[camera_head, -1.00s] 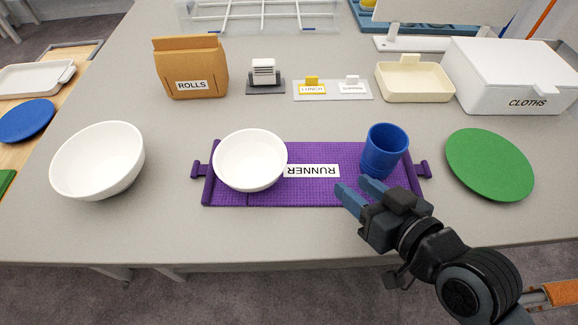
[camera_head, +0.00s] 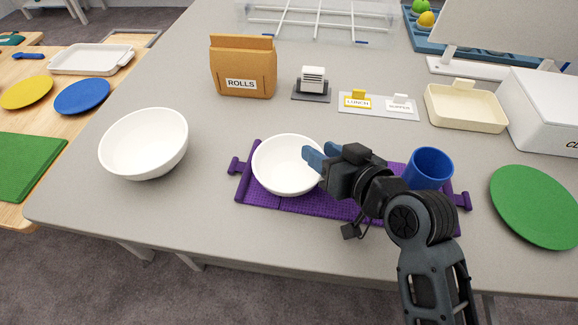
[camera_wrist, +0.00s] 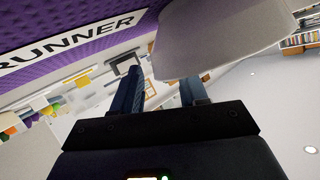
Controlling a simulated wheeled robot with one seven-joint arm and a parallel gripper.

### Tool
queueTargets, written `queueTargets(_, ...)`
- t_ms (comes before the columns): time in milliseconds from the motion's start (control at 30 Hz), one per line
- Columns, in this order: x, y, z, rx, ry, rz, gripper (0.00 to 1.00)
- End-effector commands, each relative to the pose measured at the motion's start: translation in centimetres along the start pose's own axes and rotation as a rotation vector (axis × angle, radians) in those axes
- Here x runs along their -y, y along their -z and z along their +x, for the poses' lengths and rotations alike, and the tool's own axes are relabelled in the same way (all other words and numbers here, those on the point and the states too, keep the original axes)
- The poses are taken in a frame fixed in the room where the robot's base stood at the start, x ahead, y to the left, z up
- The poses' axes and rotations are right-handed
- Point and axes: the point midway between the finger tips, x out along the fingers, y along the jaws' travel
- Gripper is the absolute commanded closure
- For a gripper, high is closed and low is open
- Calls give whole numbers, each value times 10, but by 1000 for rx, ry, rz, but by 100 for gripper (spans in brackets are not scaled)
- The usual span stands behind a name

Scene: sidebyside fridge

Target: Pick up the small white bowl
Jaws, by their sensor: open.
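The small white bowl (camera_head: 287,166) stands upright on the left part of the purple runner (camera_head: 262,198) in the head view. A larger white bowl (camera_head: 144,145) stands on the bare table to its left. My gripper (camera_head: 314,160) is open, with its fingertips at the right rim of the small bowl; whether they touch it I cannot tell. In the wrist view the pale bowl (camera_wrist: 215,35) fills the top middle, just beyond the open fingers (camera_wrist: 163,95). My gripper hides part of the runner and its label in the head view.
A blue cup (camera_head: 428,169) stands on the runner's right end, close to my arm. A green plate (camera_head: 535,206) lies further right. Table between the two bowls is clear.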

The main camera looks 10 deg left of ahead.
Motion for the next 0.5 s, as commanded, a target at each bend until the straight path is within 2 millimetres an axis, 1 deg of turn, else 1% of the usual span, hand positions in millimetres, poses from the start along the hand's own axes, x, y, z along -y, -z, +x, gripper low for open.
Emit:
queueTargets(100,0,0,9,2,1,0,57)
queueTargets(333,0,-1,10,0,0,-1,57)
queueTargets(367,0,-1,10,0,0,-1,59)
queueTargets(500,0,-1,10,0,0,-1,72)
